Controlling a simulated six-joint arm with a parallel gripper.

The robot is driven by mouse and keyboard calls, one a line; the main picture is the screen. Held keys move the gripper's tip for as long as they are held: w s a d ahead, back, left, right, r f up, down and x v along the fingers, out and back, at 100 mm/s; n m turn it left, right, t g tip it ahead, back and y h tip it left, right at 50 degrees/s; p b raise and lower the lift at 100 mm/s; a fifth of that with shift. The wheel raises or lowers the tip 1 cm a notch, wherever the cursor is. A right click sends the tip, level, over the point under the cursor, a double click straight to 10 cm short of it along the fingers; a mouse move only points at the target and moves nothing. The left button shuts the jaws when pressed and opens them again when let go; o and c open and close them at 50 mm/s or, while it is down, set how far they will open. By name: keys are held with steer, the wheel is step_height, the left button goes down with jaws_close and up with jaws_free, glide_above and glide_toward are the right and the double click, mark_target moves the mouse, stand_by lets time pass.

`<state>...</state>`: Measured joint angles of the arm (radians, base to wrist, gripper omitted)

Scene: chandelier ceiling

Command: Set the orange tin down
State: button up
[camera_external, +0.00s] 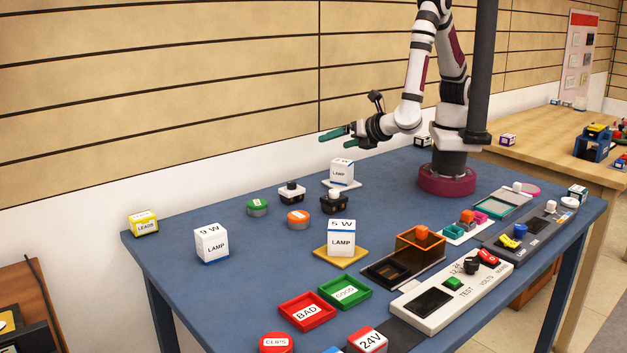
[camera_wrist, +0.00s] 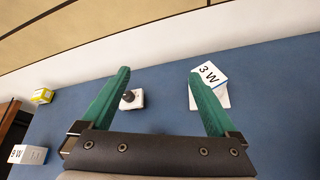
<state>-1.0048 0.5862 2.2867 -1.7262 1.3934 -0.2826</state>
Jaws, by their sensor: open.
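The orange tin (camera_external: 298,219) is a low round tin resting flat on the blue table (camera_external: 185,250), between the green tin and the 5 W lamp box. My gripper (camera_external: 333,135) is raised well above the far side of the table, apart from the tin. In the wrist view, my gripper's two green fingers (camera_wrist: 158,77) are spread wide with nothing held between them. The orange tin does not show in the wrist view.
Near the tin are a green tin (camera_external: 257,207), a black-and-white knob block (camera_external: 292,191), a 5 W lamp box (camera_external: 341,238) and a 9 W lamp box (camera_external: 211,243). Red BAD (camera_external: 307,310) and green GOOD (camera_external: 345,291) trays lie in front. Bare table shows to the left.

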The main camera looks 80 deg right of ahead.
steer(key=s+d+r+m+g+y, duration=0.1)
steer(key=s+d+r+m+g, duration=0.2)
steer(key=s+d+m+g, duration=0.5)
steer(key=s+d+r+m+g, duration=0.3)
steer(key=s+d+m, duration=0.1)
steer(key=d+m, duration=0.4)
steer(key=s+a+r+m+y, duration=0.2)
steer(key=s+a+m+y, duration=0.4)
steer(key=m+y, duration=0.3)
steer(key=a+m, duration=0.1)
steer(key=m, duration=0.3)
steer(key=shift+s+a+r+t, duration=0.15)
steer(key=shift+s+a+t, duration=0.15)
steer(key=shift+s, duration=0.05)
